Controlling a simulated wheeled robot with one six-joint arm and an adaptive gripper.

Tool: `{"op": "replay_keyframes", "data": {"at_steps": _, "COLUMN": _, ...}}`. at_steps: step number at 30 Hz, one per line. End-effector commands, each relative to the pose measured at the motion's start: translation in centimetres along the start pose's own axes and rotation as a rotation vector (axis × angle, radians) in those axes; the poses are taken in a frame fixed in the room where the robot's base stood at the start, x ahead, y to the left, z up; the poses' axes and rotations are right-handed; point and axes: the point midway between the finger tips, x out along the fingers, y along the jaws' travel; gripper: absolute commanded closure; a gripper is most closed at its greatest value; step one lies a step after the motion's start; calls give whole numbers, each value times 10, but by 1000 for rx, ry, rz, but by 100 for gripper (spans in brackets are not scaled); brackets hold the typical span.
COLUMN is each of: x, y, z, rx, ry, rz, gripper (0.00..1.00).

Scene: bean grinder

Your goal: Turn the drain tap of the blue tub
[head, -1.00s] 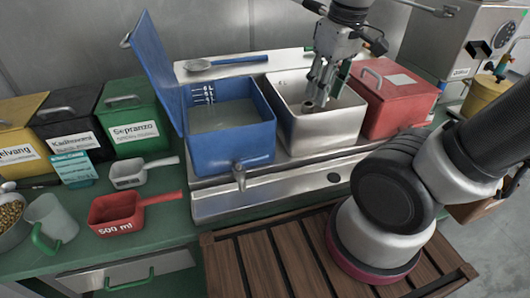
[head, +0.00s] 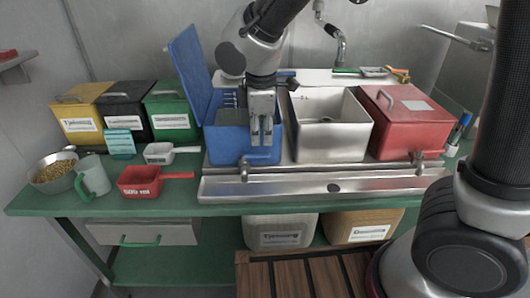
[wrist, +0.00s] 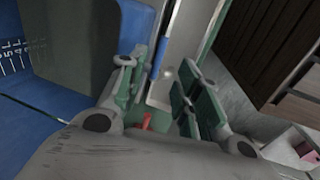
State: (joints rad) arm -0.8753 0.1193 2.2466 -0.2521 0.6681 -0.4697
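The blue tub (head: 222,143) stands at the left of the steel sink unit, its lid raised at the back left. Its drain tap (head: 245,168) sticks out low on the front wall. My gripper (head: 262,138) points down in front of or over the right part of the tub; its exact depth is unclear. In the wrist view, my gripper (wrist: 157,70) has its fingers apart, with no object clearly held between them. The blue tub (wrist: 28,68) fills the left of that view, with its white scale marks. I cannot make out the tap there.
A steel basin (head: 330,140) and a red lidded box (head: 402,125) stand to the right, with another tap (head: 417,160) below the box. A red scoop (head: 138,182) and a white scoop (head: 158,153) lie left of the tub. A wooden slatted platform (head: 305,275) is below.

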Motion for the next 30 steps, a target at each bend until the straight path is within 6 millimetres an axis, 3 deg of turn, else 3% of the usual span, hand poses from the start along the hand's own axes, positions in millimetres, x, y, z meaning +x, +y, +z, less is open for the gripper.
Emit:
{"op": "replay_keyframes", "data": {"at_steps": 13, "x": 66, "y": 0, "z": 1, "rx": -2, "ry": -3, "rz": -3, "gripper": 66}}
{"op": "replay_keyframes", "data": {"at_steps": 25, "x": 76, "y": 0, "z": 1, "rx": -2, "ry": -1, "rz": -1, "gripper": 66}}
{"op": "replay_keyframes", "data": {"at_steps": 30, "x": 76, "y": 0, "z": 1, "rx": -2, "ry": -1, "rz": -1, "gripper": 97}}
